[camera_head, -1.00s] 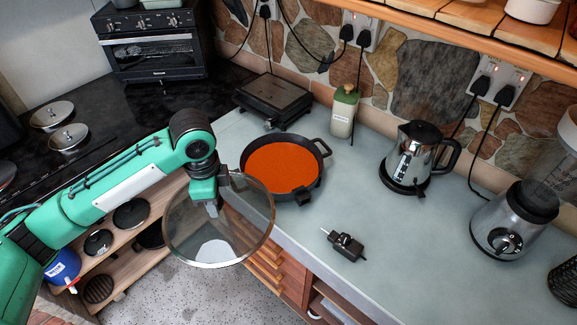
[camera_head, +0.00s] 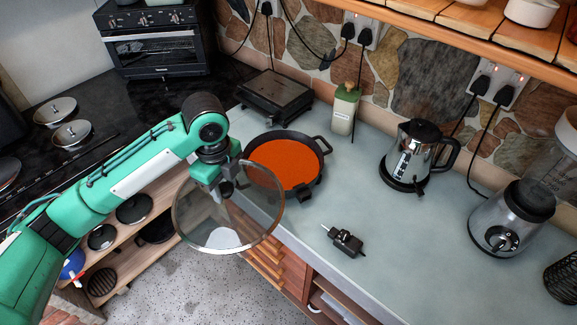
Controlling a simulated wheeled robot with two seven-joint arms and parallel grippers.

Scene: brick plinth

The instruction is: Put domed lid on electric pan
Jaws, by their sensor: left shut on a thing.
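My left gripper (camera_head: 223,184) is shut on the domed lid (camera_head: 245,228), a clear glass disc with a metal rim. The lid is held tilted in front of the counter edge, and its upper right part overlaps the near left side of the pan in the picture. The electric pan (camera_head: 291,168) is black with an orange-red inside and stands uncovered on the counter. The lid hides part of its left rim. Whether lid and pan touch cannot be told, but the lid looks nearer to me. My right gripper is not in view.
A black plug-like device (camera_head: 343,240) lies on the counter (camera_head: 400,250) in front of the pan.

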